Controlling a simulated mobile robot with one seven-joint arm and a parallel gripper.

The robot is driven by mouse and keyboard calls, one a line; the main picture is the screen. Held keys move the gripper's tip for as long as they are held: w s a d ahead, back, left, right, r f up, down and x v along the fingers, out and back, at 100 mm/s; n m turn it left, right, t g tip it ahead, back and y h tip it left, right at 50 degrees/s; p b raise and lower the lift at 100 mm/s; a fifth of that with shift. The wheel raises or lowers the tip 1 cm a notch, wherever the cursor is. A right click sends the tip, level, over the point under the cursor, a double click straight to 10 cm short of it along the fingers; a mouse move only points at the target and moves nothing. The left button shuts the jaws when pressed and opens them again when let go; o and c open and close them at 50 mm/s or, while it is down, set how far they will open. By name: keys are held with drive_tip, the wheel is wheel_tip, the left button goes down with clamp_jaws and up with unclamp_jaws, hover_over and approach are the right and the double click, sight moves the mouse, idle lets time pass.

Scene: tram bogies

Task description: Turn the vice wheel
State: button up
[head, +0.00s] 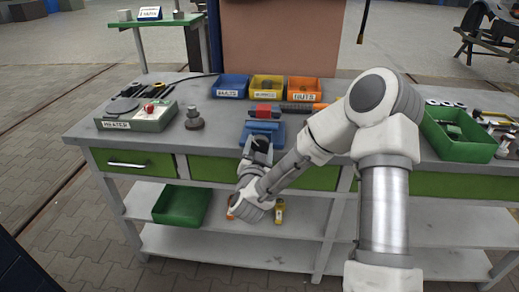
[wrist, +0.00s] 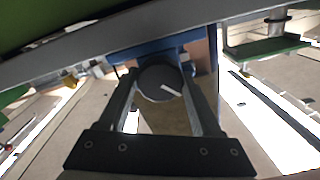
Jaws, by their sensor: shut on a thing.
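The blue vice (head: 270,128) stands at the front edge of the workbench, with a red block (head: 264,111) at its top. Its wheel (wrist: 160,83) is a dark grey disc with a white mark slanting down to the right in the wrist view. My gripper (head: 257,147) reaches up to the front of the vice. In the wrist view my gripper (wrist: 161,88) has one finger on each side of the wheel and is shut on it. In the head view the wheel is mostly hidden by the fingers.
Blue (head: 231,86), yellow (head: 267,87) and orange (head: 304,89) bins stand behind the vice. A heater (head: 138,116) and a dark grey part (head: 194,119) are at left. A green tray (head: 457,134) is at right. Green drawers (head: 134,163) and a lower shelf lie below the top.

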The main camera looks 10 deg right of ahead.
drive_tip(key=m+b, duration=0.4)
drive_tip(key=m, duration=0.1)
drive_tip(key=shift+f+m, duration=0.15)
drive_tip(key=shift+m, duration=0.15)
drive_tip(key=shift+m+b, duration=1.85)
drive_tip(key=shift+m, duration=0.25)
drive_tip(key=o, duration=1.4)
drive_tip(key=shift+s, duration=0.15)
